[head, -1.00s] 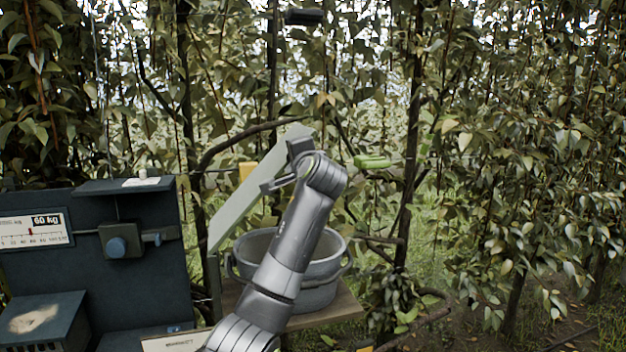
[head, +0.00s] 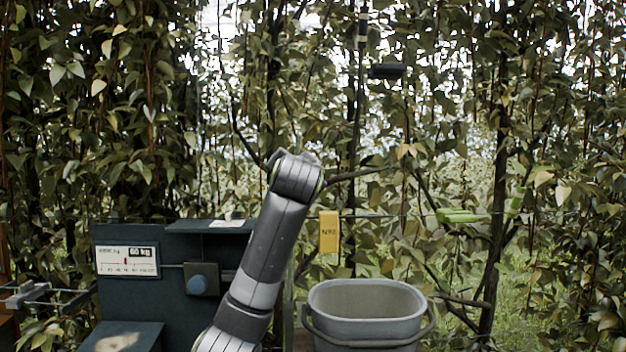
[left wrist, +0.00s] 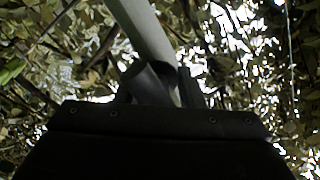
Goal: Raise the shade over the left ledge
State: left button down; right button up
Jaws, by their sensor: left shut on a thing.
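In the left wrist view my left gripper (left wrist: 158,88) is shut on the pale grey-green shade (left wrist: 143,28), which runs up and away from the jaws as a narrow band. In the head view my left arm rises in front of the scale and hides the gripper and nearly all of the shade. A thin pale strip shows just right of the arm; I cannot tell whether it is the shade or its post. The grey tub (head: 368,304) stands uncovered at the left ledge, whose surface is mostly out of frame. My right gripper is not in view.
A dark scale housing (head: 180,285) with a dial reading stands left of my arm. A yellow tag (head: 329,232) hangs on a wire behind the tub. Green clips (head: 458,215) sit on the wire to the right. Dense foliage fills the back.

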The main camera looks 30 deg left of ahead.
pick_arm(q)
jog(key=shift+s+a+r, duration=0.2)
jog(key=shift+s+a, duration=0.05)
jog(key=shift+a, duration=0.1)
jog(key=c, duration=1.3)
grip_release()
jog(key=shift+o, duration=1.3)
jog(key=shift+a+f, duration=0.2)
jog(key=b+v, duration=0.8)
jog(key=v, duration=0.9)
